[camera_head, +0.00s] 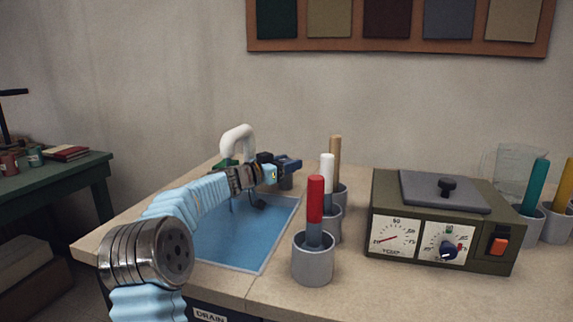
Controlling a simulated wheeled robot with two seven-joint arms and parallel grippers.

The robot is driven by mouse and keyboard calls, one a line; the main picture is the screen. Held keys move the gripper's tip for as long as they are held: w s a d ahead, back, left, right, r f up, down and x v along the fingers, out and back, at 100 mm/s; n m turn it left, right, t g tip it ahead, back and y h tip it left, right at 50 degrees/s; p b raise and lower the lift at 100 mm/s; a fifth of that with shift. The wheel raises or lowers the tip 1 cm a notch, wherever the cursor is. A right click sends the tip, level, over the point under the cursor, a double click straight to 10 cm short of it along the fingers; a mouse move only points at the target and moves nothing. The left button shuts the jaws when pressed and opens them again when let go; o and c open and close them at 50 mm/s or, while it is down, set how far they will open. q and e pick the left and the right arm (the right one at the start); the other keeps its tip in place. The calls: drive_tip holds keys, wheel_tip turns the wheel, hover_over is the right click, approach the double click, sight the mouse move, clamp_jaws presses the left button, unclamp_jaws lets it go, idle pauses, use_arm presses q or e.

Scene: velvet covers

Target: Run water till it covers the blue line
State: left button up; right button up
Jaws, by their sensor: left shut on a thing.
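A sink basin (238,243) with a blue inside is set into the worktop. I cannot tell water from the basin's own colour, and no separate blue line can be made out. A white curved spout (238,134) rises at the basin's back; its lower part is hidden behind my left arm. My left gripper (290,164) is at the basin's back right, beside the spout. It is shut on what looks like the tap handle, mostly hidden by the fingers. A short grey part (286,183) shows just below them. My right gripper is out of view.
Grey cups (313,264) with red, white and tan rods stand right of the basin. An olive heater box (440,222) with dials stands further right, with a clear beaker (505,160) behind it. The front worktop is clear. A green side table (60,180) is at left.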

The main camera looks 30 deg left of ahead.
use_arm(q)
drive_tip(key=shift+n+y+b, duration=0.4)
drive_tip(key=shift+n+y, duration=0.2)
drive_tip(key=shift+y, duration=0.3)
drive_tip(key=shift+c, duration=0.7)
drive_tip(key=n+y+b, duration=0.1)
drive_tip(key=y+b, duration=0.1)
drive_tip(key=n+y+b, duration=0.1)
drive_tip(key=shift+f+t+y+b, duration=0.3)
drive_tip(key=shift+t+y+b, duration=0.05)
drive_tip(key=shift+t+y, duration=0.05)
drive_tip(key=shift+a+r+n+y, duration=0.1)
drive_tip(key=shift+n+y, duration=0.2)
drive_tip(key=shift+n, duration=0.1)
drive_tip(key=o, duration=1)
drive_tip(key=shift+o, duration=0.3)
drive_tip(key=shift+r, duration=0.1)
drive_tip(key=shift+s, duration=0.1)
